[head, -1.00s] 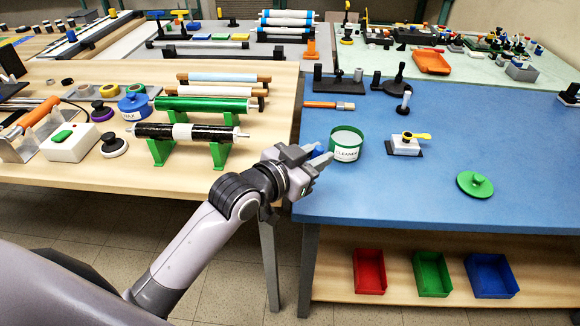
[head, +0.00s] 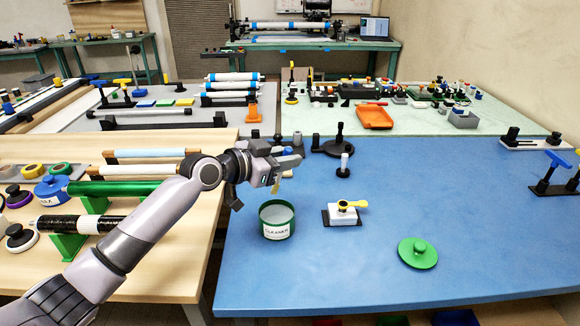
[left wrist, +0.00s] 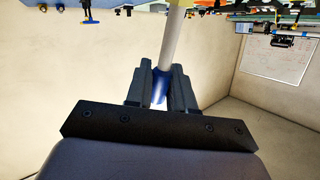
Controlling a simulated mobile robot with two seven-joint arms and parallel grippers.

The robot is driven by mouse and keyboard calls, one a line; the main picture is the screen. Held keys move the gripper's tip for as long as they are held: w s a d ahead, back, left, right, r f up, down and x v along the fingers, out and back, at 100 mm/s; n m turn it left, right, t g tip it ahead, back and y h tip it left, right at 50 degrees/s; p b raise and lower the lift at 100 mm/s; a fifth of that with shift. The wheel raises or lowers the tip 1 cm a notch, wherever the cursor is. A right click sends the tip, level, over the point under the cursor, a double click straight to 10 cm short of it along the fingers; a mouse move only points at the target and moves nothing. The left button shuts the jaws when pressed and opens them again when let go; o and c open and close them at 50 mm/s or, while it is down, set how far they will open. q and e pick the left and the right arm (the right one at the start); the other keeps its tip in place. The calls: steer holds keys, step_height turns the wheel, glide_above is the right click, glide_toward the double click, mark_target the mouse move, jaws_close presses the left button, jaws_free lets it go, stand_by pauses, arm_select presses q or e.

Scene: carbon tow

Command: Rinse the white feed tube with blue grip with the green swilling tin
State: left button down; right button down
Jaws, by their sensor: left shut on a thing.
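The green tin (head: 277,220), labelled CLEANER, stands upright on the blue table near its left side. Its top is open and shows a pale inside. My left gripper (head: 290,160) is above and behind the tin in the head view, apart from it. In the left wrist view the gripper (left wrist: 160,90) is shut on the blue grip (left wrist: 159,92) of the white feed tube (left wrist: 174,40). The tube runs away from between the fingers, and its far end is out of that view. In the head view the tube is hard to make out. My right gripper is not in view.
A white block with a yellow lever (head: 343,213) stands right of the tin. A green round lid-like piece with a knob (head: 417,253) lies farther right. A white-topped peg on a black base (head: 344,166) stands behind. The right middle of the blue table is clear.

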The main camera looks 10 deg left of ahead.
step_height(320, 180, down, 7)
steer(key=b, duration=0.8)
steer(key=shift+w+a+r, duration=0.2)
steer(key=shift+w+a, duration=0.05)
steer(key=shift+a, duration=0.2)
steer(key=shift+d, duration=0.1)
